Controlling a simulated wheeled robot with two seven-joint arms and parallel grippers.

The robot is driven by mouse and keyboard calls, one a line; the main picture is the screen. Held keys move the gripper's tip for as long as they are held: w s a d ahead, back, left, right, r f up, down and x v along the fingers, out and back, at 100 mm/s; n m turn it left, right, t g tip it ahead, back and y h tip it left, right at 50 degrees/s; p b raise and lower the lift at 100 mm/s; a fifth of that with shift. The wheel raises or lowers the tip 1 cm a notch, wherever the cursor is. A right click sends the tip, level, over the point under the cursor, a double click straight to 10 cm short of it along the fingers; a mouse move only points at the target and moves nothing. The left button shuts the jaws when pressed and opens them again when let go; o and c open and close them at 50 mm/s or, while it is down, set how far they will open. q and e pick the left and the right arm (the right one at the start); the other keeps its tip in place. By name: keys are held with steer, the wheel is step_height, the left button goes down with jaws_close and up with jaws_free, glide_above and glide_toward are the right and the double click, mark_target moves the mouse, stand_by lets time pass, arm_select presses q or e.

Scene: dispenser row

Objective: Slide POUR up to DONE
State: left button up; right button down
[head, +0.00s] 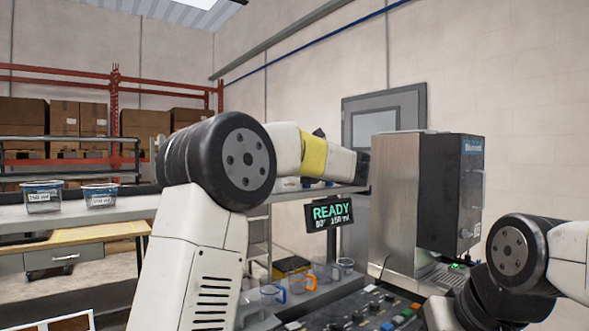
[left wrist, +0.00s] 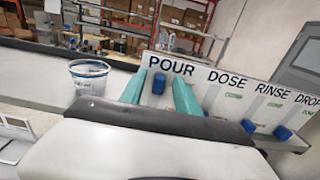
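In the left wrist view a white strip lettered POUR, DOSE, RINSE and DROP (left wrist: 240,80) runs across a light panel. A blue slider knob (left wrist: 159,84) sits below the word POUR. My left gripper (left wrist: 159,95) has two teal fingers spread apart, one on each side of this knob, with a gap showing on both sides. Small green marks (left wrist: 234,97) under the other words are too small to read. In the head view my left arm reaches across the middle and hides much of the panel. My right gripper is not seen; only my right arm shows at lower right.
More blue knobs (left wrist: 249,126) sit along the panel to the right. A dark display (head: 330,213) reads READY. A steel and black machine (head: 452,190) stands right of it.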

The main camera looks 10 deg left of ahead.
arm_select(q)
steer(key=shift+f, duration=0.1)
steer(key=v, duration=0.7)
steer(key=shift+s+d, duration=0.3)
steer(key=s+a+f+n+g+h, duration=0.35)
steer(key=s+a+f+n, duration=0.25)
steer(key=s+f, duration=0.3)
steer(key=s+a+f+n+g+h, duration=0.3)
steer(key=s+a+f+n+h, duration=0.1)
steer(key=s+a+f+n, duration=0.35)
steer(key=s+d+f+n+h, duration=0.3)
steer(key=s+d+f+n, duration=0.1)
steer(key=s, duration=0.4)
steer(key=s+d+f+n+h, duration=0.3)
steer(key=s+f+n+h, duration=0.1)
steer(key=s+n, duration=0.4)
steer(key=shift+d+f+n, duration=0.4)
steer(key=shift+f+n, duration=0.05)
steer(key=shift+f, duration=0.45)
